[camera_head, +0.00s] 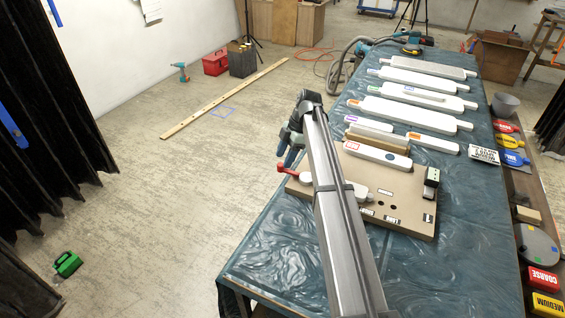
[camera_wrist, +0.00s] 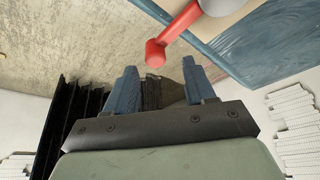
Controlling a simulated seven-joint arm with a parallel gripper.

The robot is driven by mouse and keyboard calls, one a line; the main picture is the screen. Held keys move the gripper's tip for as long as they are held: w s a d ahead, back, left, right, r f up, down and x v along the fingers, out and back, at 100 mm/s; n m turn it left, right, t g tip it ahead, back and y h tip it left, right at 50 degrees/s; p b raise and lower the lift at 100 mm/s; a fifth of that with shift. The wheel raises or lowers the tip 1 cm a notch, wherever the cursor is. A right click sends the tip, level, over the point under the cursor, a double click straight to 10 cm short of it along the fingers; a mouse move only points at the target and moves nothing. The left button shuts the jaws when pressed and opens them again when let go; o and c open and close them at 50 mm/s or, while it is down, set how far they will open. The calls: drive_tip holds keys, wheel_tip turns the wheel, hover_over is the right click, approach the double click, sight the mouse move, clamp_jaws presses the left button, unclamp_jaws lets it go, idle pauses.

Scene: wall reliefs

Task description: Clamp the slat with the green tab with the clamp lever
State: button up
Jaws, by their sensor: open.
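The clamp lever (camera_head: 287,169) is red with a round knob and sticks out from the left edge of a brown board on the table. My gripper (camera_head: 289,148) is left of the board, just above the lever in the picture and partly hidden by my arm. In the wrist view the lever (camera_wrist: 178,33) lies beyond my open, empty fingers (camera_wrist: 162,88), its knob apart from them. Several pale slats lie across the table.
The board (camera_head: 415,222) carries labels, dark holes and a black-and-green block (camera_head: 431,182). A white slat (camera_head: 377,156) with a red-edged label lies at its far side. Sanding discs and coloured blocks (camera_head: 543,279) line the right side.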

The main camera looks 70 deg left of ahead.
drive_tip(key=v, duration=1)
drive_tip(key=shift+w, duration=0.2)
drive_tip(key=shift+c, duration=1.3)
drive_tip(key=shift+w+a+m, duration=0.1)
drive_tip(key=shift+a+m, duration=0.05)
drive_tip(key=shift+m, duration=0.45)
drive_tip(key=shift+c, duration=0.9)
drive_tip(key=m, duration=0.4)
drive_tip(key=w+a+f+m, duration=0.1)
drive_tip(key=m, duration=0.1)
drive_tip(key=shift+w+m, duration=0.15)
drive_tip(key=shift+m, duration=0.15)
clamp_jaws()
drive_tip(key=w+m, duration=0.1)
drive_tip(key=m, duration=0.7)
drive_tip(key=w+a+f+m, duration=0.1)
drive_tip(key=m, duration=0.8)
drive_tip(key=w+a+m+h, duration=0.1)
drive_tip(key=m, duration=0.7)
drive_tip(key=shift+w+a+f+m, duration=0.25)
drive_tip(key=shift+w+m, duration=0.05)
drive_tip(key=shift+w, duration=0.1)
